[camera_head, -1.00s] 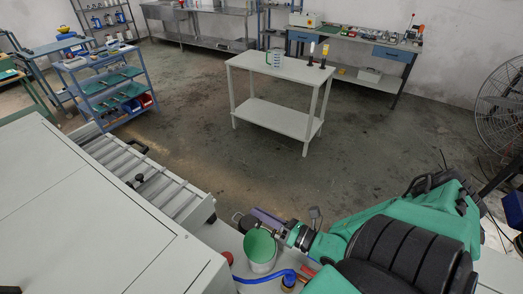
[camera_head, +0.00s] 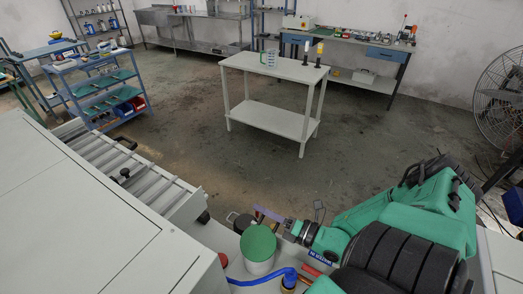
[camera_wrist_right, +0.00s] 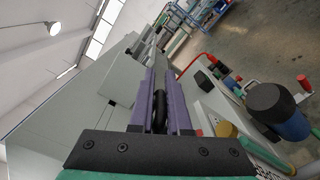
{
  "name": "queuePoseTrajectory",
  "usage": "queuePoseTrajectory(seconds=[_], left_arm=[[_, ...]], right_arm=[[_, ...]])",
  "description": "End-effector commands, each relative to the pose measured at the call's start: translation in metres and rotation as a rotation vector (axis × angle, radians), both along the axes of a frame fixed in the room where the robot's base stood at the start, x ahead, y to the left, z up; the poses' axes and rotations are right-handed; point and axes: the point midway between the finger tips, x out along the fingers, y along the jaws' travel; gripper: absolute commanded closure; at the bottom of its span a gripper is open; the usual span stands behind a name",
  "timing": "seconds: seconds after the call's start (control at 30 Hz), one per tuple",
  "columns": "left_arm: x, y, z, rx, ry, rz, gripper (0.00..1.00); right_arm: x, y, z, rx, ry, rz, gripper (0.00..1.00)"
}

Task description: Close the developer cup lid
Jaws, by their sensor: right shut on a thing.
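The developer cup (camera_head: 259,267) is a white cylinder at the bottom middle of the head view. Its round green lid (camera_head: 258,239) lies over the mouth and looks about flat; whether it is fully seated I cannot tell. My right gripper (camera_head: 268,214), with purple fingers, is just behind the lid, at its far edge. In the right wrist view the purple fingers (camera_wrist_right: 162,106) are closed around a dark rounded thing (camera_wrist_right: 160,112); I cannot tell which part it is. My left gripper is not in view.
A large pale machine (camera_head: 80,225) with a ribbed tray fills the left. A dark pot (camera_head: 242,222) stands left of my right gripper. A blue hose (camera_head: 262,281) runs in front of the cup. A white table (camera_head: 275,67) stands beyond open floor.

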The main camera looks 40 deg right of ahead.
Motion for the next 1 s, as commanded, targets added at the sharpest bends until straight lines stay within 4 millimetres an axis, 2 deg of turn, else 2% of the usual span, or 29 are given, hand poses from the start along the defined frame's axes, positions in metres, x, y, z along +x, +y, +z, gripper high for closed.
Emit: queuePoseTrajectory(seconds=[0.03, 0.2, 0.77, 0.8, 0.83, 0.87, 1.0], left_arm=[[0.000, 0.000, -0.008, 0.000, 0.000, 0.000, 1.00], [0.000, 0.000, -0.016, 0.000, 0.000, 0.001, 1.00], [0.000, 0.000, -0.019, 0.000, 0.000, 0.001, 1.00], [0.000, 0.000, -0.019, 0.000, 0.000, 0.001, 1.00], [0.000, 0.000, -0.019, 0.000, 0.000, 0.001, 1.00], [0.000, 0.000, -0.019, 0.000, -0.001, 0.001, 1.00], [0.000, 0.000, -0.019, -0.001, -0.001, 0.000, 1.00]], right_arm=[[0.000, -0.001, -0.009, -0.002, 0.001, 0.000, 1.00], [0.000, -0.003, -0.016, -0.003, 0.000, 0.000, 1.00], [0.000, -0.003, -0.020, -0.004, 0.002, 0.002, 1.00], [0.000, -0.003, -0.020, -0.004, 0.002, 0.002, 0.76], [0.000, -0.003, -0.020, -0.004, 0.002, 0.002, 0.65], [0.000, -0.003, -0.020, -0.004, 0.002, 0.002, 0.58], [0.001, -0.003, -0.019, -0.003, 0.001, 0.001, 0.58]])
